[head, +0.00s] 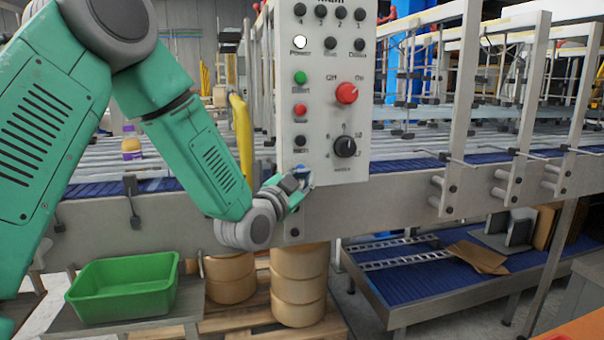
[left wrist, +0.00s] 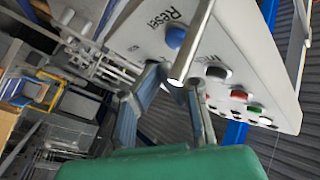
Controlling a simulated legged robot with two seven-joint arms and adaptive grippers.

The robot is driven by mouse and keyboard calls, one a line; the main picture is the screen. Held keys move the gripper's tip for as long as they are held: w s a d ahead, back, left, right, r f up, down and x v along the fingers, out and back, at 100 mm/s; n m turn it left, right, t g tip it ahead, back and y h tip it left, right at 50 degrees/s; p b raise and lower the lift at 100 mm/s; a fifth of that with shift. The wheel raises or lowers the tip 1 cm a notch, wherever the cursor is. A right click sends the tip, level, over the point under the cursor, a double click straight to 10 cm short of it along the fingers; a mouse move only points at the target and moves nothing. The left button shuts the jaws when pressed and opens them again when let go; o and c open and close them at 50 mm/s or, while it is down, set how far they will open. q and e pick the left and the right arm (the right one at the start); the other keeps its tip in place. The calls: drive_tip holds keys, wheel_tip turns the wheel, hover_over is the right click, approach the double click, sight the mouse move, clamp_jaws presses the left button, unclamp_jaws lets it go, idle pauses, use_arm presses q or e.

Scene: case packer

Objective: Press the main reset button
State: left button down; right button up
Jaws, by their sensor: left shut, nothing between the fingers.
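The control panel (head: 325,100) is a light grey box with buttons and knobs, standing at the conveyor's front edge. The blue button (left wrist: 175,37), labelled "Reset", is the end one of a row in the left wrist view. In the head view, blue shows at the panel's lower left, mostly hidden by my left gripper (head: 303,180). That gripper is shut and empty, its tips close to this button. In the left wrist view, its fingers (left wrist: 168,85) lie just below the button; contact cannot be told. My right gripper is not in view.
Above the blue button are a black button (head: 300,141), a red button (head: 300,109) and a green button (head: 300,78). A red knob (head: 346,93) and a black knob (head: 345,146) are to the right. A green bin (head: 122,285) stands below the conveyor (head: 400,190).

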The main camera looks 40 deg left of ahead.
use_arm(q)
drive_tip(key=s+d, duration=0.3)
drive_tip(key=shift+d, duration=0.25)
idle(0.8)
drive_tip(key=s+d+f+n+g+h+b, duration=0.1)
drive_tip(key=s+d+f+g+b, duration=0.15)
drive_tip(key=f, duration=0.85)
drive_tip(key=s+d+f+g+b, duration=0.1)
drive_tip(key=s+f+g, duration=0.3)
drive_tip(key=f, duration=0.7)
drive_tip(key=s+d+f+n+g+h+b, duration=0.1)
drive_tip(key=s+d+f+g+b, duration=0.2)
drive_tip(key=f, duration=0.8)
drive_tip(key=s+f+n+g+b, duration=0.1)
drive_tip(key=s+f+g, duration=0.3)
drive_tip(key=s+f, duration=0.6)
drive_tip(key=s+d+f+n+g+b, duration=0.1)
drive_tip(key=s+f+g, duration=0.4)
drive_tip(key=s+f, duration=0.6)
drive_tip(key=s+n, duration=0.1)
drive_tip(key=s, duration=0.6)
drive_tip(key=shift+s+n+y, duration=0.15)
drive_tip(key=shift+n+y, duration=0.15)
drive_tip(key=shift+n, duration=0.1)
